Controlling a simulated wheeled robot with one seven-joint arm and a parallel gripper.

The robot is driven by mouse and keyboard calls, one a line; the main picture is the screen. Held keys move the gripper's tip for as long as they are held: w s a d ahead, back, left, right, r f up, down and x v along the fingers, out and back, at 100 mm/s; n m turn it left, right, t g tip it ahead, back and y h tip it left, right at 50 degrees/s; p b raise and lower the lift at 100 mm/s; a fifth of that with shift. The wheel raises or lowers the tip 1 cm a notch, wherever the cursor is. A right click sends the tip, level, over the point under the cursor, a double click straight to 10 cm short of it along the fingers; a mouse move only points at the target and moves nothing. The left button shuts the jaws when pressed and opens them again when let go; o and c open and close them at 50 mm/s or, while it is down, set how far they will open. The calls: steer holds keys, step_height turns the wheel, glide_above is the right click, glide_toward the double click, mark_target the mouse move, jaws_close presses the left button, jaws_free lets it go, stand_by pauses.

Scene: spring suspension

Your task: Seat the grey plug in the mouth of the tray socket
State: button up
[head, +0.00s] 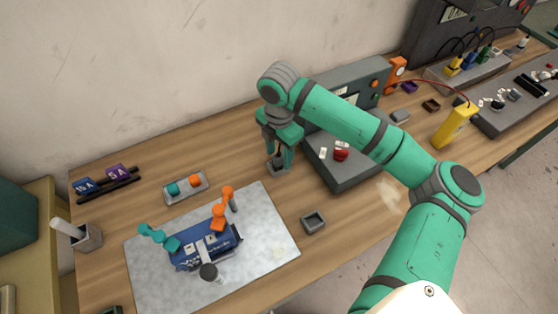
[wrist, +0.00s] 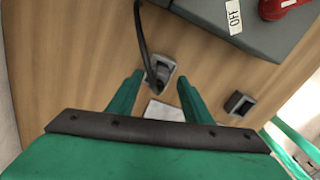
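My gripper (head: 279,156) points down over the wooden table, left of the grey console. In the wrist view its two green fingers (wrist: 159,77) are apart, with clear gaps beside the small grey block between their tips. This block (wrist: 163,68), which looks like the grey plug, sits at table level with a dark cable (wrist: 143,36) running to it. It also shows below my gripper in the head view (head: 278,168). I cannot tell whether it lies in a holder. A small square grey open-topped socket (head: 313,222) stands empty to the right; it also shows in the wrist view (wrist: 239,103).
The grey console (head: 345,172) with a red knob stands close to the right of my gripper. A pale mat (head: 270,235) with a blue device (head: 207,248) and clamps lies front left. A metal tray (head: 186,199) holds teal and orange pieces.

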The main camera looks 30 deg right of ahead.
jaws_close()
steer(key=shift+r, duration=0.15)
